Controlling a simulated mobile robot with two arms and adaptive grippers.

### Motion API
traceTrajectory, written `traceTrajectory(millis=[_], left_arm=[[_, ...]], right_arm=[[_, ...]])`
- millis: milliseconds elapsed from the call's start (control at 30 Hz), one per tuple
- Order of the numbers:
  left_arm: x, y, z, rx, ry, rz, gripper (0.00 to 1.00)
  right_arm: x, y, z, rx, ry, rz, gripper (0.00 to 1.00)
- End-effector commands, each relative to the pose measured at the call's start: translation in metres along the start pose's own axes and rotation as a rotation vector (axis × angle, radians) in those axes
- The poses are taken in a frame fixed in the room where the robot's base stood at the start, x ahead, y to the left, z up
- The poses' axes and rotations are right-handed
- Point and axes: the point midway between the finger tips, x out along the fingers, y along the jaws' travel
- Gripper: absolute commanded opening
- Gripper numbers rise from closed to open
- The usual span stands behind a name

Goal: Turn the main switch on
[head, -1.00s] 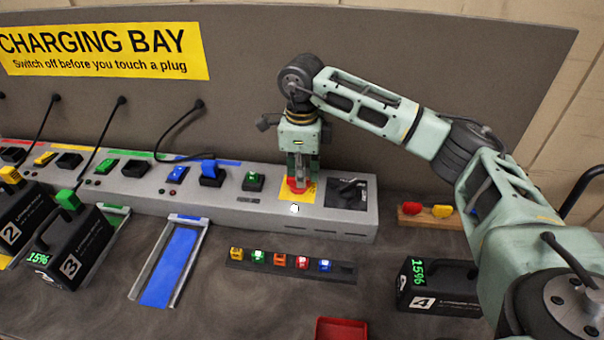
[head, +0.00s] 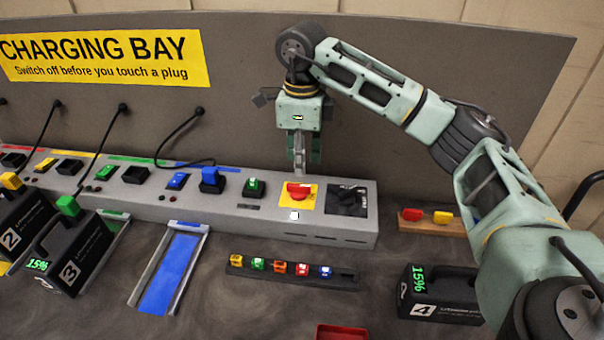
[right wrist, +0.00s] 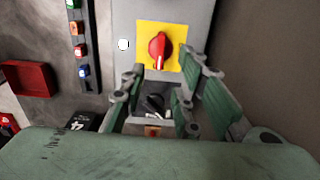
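The main switch (head: 299,191) is a red rotary handle on a yellow plate on the grey console. In the head view its handle lies crosswise, left to right. In the right wrist view the red handle (right wrist: 160,50) lies along the picture's vertical. A bright white lamp (head: 294,216) sits just in front of the plate; it also shows in the right wrist view (right wrist: 124,44). My right gripper (head: 301,170) points down above and just behind the switch, apart from it. Its fingers stand apart with nothing between them in the right wrist view (right wrist: 160,80). My left gripper is not in view.
A black recessed panel (head: 347,200) lies right of the switch. A strip of coloured pieces (head: 290,271), battery 4 (head: 438,292) and a red tray (head: 342,332) lie in front.

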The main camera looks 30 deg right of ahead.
Motion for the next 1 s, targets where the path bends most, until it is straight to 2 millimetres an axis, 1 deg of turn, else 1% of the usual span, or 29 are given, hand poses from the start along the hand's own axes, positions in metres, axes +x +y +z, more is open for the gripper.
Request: traceTrajectory(millis=[33,100,200,300,467,1000], left_arm=[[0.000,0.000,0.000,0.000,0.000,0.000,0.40],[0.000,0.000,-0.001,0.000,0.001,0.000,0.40],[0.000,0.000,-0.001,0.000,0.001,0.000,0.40],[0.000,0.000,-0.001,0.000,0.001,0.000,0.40],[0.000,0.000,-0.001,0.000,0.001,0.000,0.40],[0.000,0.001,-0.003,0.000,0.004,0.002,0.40]], right_arm=[[-0.012,-0.001,0.001,0.000,-0.003,-0.002,0.29],[-0.024,-0.001,0.001,0.002,-0.002,-0.002,0.29],[-0.038,-0.001,0.000,0.002,-0.001,0.000,0.29],[-0.046,0.000,0.000,0.001,0.000,0.000,0.29],[-0.050,0.000,0.000,0.001,0.001,0.001,0.29],[-0.050,0.000,0.000,0.001,0.001,0.001,0.29]])
